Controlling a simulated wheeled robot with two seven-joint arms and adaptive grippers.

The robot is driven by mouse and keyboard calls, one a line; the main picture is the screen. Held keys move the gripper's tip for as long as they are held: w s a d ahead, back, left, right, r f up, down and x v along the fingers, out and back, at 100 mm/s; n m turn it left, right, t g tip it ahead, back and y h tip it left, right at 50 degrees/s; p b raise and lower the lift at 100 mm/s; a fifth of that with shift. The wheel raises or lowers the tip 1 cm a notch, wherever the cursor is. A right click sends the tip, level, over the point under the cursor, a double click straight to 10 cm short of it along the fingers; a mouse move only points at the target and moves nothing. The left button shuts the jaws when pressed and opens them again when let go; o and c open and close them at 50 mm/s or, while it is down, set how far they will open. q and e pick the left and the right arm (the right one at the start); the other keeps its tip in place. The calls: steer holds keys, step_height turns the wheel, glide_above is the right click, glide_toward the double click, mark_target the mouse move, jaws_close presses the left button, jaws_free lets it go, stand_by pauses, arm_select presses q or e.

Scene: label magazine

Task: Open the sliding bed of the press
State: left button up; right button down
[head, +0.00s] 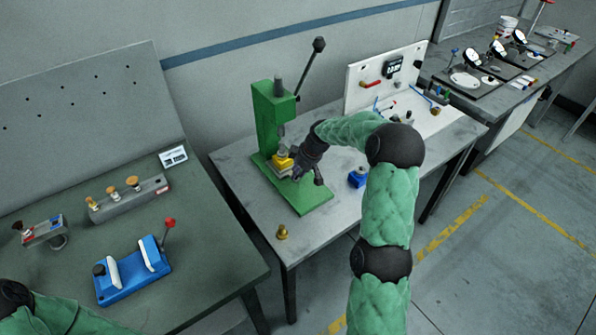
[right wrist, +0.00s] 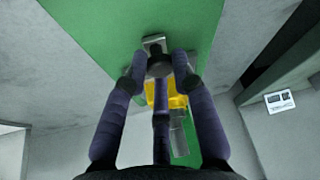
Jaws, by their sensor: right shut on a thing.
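The green press (head: 268,122) stands on the middle table, with its lever (head: 310,68) up and its green base plate (head: 312,197) reaching toward the front. Its sliding bed (head: 283,163) shows as a small yellow and grey part low in front of the column; the yellow part (right wrist: 176,98) also shows in the right wrist view. My right gripper (head: 305,176) is low over the base plate, just right of the bed. Its fingers are shut on a dark knob (right wrist: 159,66) beside a grey metal block (right wrist: 154,43). The fingers partly hide the bed. My left gripper is out of view.
A small brass piece (head: 282,232) stands near the table's front edge. A blue block (head: 357,178) lies right of the press. A white panel (head: 385,75) stands behind. The left table holds a blue fixture (head: 133,272) with a red-knobbed lever.

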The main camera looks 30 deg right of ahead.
steer(key=s+b, duration=0.1)
steer(key=s, duration=0.5)
steer(key=s+d+b, duration=0.1)
steer(key=s, duration=0.2)
steer(key=shift+s+b, duration=0.3)
steer(key=shift+b, duration=0.05)
steer(key=c, duration=1)
jaws_free()
steer(key=shift+a, duration=0.1)
steer(key=v, duration=1.2)
